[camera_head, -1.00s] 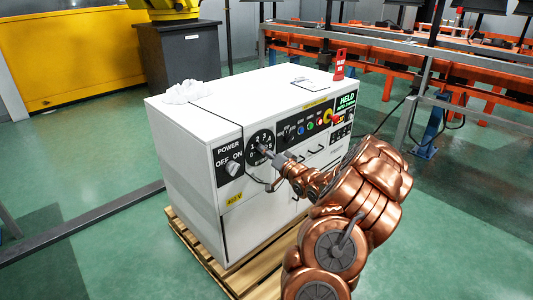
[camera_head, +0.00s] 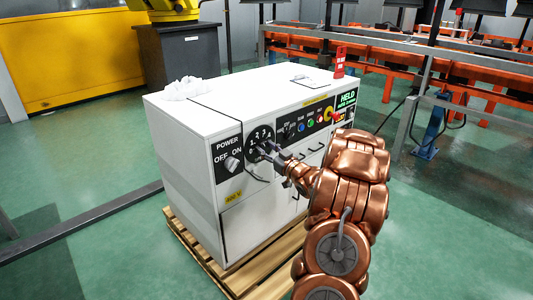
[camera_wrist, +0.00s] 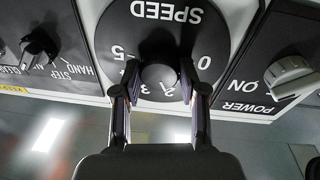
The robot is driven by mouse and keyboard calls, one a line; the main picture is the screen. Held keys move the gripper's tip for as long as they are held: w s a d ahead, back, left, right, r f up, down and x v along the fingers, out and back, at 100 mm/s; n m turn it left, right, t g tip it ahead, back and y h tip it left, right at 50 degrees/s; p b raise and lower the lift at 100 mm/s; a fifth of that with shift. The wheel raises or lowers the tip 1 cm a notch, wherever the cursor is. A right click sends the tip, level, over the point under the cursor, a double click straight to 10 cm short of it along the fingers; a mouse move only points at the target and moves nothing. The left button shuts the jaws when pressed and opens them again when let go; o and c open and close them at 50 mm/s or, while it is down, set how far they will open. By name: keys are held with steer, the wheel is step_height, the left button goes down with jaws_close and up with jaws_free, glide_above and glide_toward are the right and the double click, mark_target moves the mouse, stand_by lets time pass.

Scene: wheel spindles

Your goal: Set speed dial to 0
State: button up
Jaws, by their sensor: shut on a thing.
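The speed dial (camera_head: 263,133) is a round black dial on the front panel of a white cabinet. In the wrist view the dial (camera_wrist: 205,38) appears upside down, with SPEED and several numbers around a dark knob (camera_wrist: 159,77). My gripper (camera_head: 266,150) reaches the dial from the right. In the wrist view the fingers of my gripper (camera_wrist: 160,85) are on both sides of the knob, shut on it. The 0 is right of the knob, the 5 left, and 2 and 3 below it. I cannot clearly tell where the knob's pointer aims.
The power switch (camera_head: 232,165) is left of the dial; it also shows in the wrist view (camera_wrist: 292,75). A selector knob (camera_wrist: 38,47) is on the dial's other side. The white cabinet (camera_head: 180,145) stands on a wooden pallet (camera_head: 262,247).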

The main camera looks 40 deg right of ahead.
steer(key=n+y+b, duration=0.1)
steer(key=n+b, duration=0.1)
steer(key=n, duration=0.3)
steer(key=shift+d+f+b, duration=0.1)
steer(key=shift+f+b, duration=0.05)
steer(key=shift+b, duration=0.25)
steer(key=n+b, duration=0.2)
steer(key=n, duration=0.2)
steer(key=shift+n+y+b, duration=0.3)
steer(key=shift+b, duration=0.05)
steer(key=n+b, duration=0.2)
steer(key=shift+n+y, duration=0.3)
steer(key=shift+n, duration=0.1)
steer(key=shift+n+b, duration=1.2)
steer(key=shift+n, duration=0.7)
steer(key=shift+n+y, duration=0.3)
steer(key=shift+y, duration=0.1)
steer(key=o, duration=1.1)
steer(key=shift+d, duration=0.1)
steer(key=shift+o, duration=0.2)
steer(key=shift+s, duration=0.1)
steer(key=s, duration=1.1)
steer(key=shift+s+d+f, duration=0.35)
steer(key=shift+f, duration=0.05)
